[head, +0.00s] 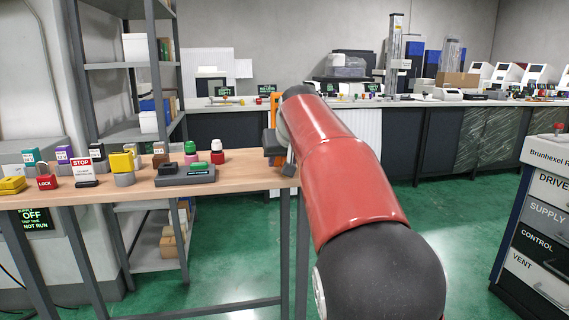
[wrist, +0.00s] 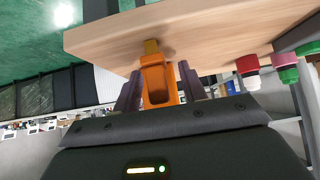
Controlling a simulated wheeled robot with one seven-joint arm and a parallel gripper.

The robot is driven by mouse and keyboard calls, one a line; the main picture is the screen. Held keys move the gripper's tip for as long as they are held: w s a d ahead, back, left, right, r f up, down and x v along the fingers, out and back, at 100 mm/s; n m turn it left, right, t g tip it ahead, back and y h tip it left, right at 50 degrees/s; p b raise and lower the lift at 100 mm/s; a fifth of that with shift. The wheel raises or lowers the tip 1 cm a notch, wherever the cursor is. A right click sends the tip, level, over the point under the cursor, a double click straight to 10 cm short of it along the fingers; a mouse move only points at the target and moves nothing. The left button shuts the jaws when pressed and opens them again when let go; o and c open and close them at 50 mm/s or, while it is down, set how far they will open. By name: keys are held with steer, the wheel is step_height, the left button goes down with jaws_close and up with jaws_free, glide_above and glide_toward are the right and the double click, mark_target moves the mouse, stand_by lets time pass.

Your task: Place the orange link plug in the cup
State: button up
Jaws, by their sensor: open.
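An orange piece with a brass-coloured end (wrist: 156,82), which looks like the link plug, lies between the fingers of my open gripper (wrist: 159,88) in the wrist view. A dark finger stands on each side of it; I cannot tell whether either touches it. Its brass end is at the edge of the wooden bench (wrist: 205,40). In the head view, orange (head: 275,103) shows beside my red arm at the bench's right end, and the arm hides most of the gripper. I cannot pick out the cup for certain; small grey round holders (head: 124,179) stand on the bench.
The wooden bench (head: 235,172) carries a red padlock (head: 47,178), a STOP sign (head: 82,167) and a grey button box (head: 186,177). A metal shelf (head: 158,70) stands behind. A labelled drawer cabinet (head: 540,215) is at the right. Green floor lies open between.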

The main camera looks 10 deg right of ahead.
steer(key=shift+c, duration=0.4)
jaws_close()
steer(key=shift+r, duration=0.15)
